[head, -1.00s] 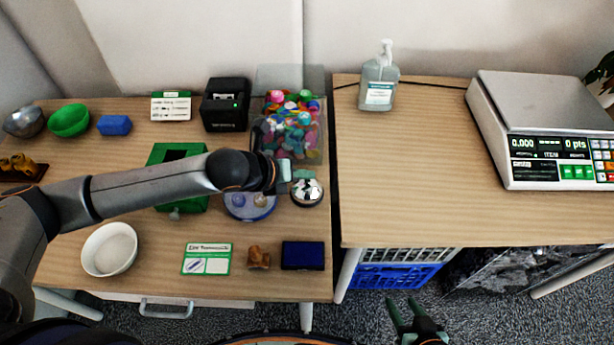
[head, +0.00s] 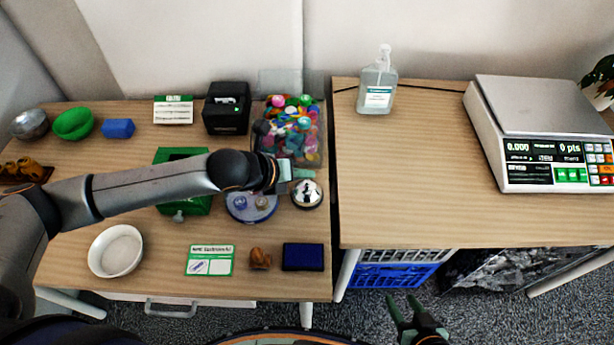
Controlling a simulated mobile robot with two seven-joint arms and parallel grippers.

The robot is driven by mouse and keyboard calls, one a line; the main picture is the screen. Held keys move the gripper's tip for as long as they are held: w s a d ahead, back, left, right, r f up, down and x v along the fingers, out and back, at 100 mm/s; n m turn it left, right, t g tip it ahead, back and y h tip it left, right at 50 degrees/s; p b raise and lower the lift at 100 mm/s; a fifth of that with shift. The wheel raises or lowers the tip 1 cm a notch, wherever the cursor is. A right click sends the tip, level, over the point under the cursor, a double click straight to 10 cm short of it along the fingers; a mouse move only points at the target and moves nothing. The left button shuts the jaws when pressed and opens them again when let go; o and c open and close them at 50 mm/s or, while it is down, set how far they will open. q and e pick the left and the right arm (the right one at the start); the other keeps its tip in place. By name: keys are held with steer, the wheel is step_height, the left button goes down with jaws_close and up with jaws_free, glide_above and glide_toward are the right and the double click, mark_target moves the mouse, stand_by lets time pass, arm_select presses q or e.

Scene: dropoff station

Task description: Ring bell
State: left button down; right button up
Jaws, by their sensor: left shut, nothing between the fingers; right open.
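The bell (head: 308,196) is a shiny silver dome on a dark base, near the right edge of the left table. My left arm reaches in from the left, and my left gripper (head: 302,174) is shut and empty. Its fingertips appear at the upper edge of the bell; I cannot tell whether they touch it. My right gripper (head: 404,305) is low in the view, over the floor in front of the tables, open and empty.
Near the bell are a round blue tray (head: 236,211), a clear bin of colourful pieces (head: 312,148) and a dark blue box (head: 303,257). A white bowl (head: 116,250) stands at the left. A sanitizer bottle (head: 376,88) and a scale (head: 535,110) stand on the right table.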

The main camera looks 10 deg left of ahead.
arm_select(q)
steer(key=shift+r, duration=0.1)
step_height(320, 180, up, 5)
steer(key=p, duration=0.5)
steer(key=shift+p, duration=0.4)
stand_by(0.4)
steer(key=shift+s, duration=0.1)
